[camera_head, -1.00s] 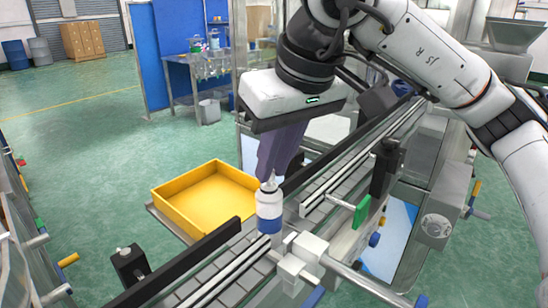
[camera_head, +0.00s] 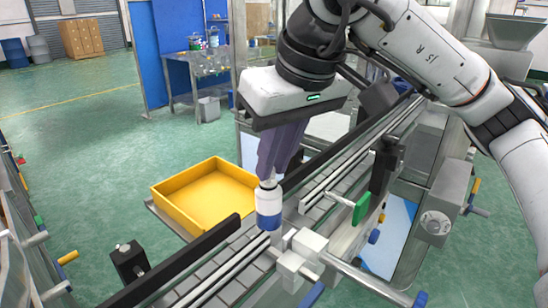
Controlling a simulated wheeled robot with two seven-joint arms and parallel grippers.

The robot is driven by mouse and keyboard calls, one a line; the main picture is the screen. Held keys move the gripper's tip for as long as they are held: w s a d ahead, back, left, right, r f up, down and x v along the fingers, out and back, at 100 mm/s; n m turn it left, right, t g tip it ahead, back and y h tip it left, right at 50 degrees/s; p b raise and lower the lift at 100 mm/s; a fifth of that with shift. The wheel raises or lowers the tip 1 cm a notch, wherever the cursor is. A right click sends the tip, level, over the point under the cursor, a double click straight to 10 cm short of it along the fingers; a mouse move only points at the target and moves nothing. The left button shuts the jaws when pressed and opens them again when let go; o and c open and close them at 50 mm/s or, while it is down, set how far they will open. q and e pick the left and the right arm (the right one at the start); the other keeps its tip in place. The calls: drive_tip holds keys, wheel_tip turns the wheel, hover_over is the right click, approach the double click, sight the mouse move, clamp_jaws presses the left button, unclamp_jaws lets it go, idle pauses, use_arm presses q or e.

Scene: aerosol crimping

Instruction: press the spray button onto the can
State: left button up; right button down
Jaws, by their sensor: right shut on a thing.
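The can (camera_head: 268,204), white with a blue band, stands upright on the conveyor (camera_head: 236,262) beside a white clamp block. My right gripper (camera_head: 270,174) points down directly above the can, with its purple-grey fingers shut on the small white spray button (camera_head: 268,183). The button is at the can's top, mostly hidden by the fingertips; I cannot tell whether it is fully seated. My left gripper is not in view.
A yellow tray (camera_head: 166,204) sits left of the conveyor. White clamp blocks (camera_head: 304,248) with a metal rod are right of the can. Black guide rails (camera_head: 190,262) run along the line. A green tab (camera_head: 361,208) stands to the right.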

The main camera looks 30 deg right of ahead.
sight(274, 189)
idle(0.8)
drive_tip(key=c, duration=1.1)
unclamp_jaws()
drive_tip(key=shift+r, duration=0.1)
wheel_tip(274, 189, up, 7)
drive_tip(key=p, duration=0.5)
drive_tip(key=shift+p, duration=0.3)
clamp_jaws()
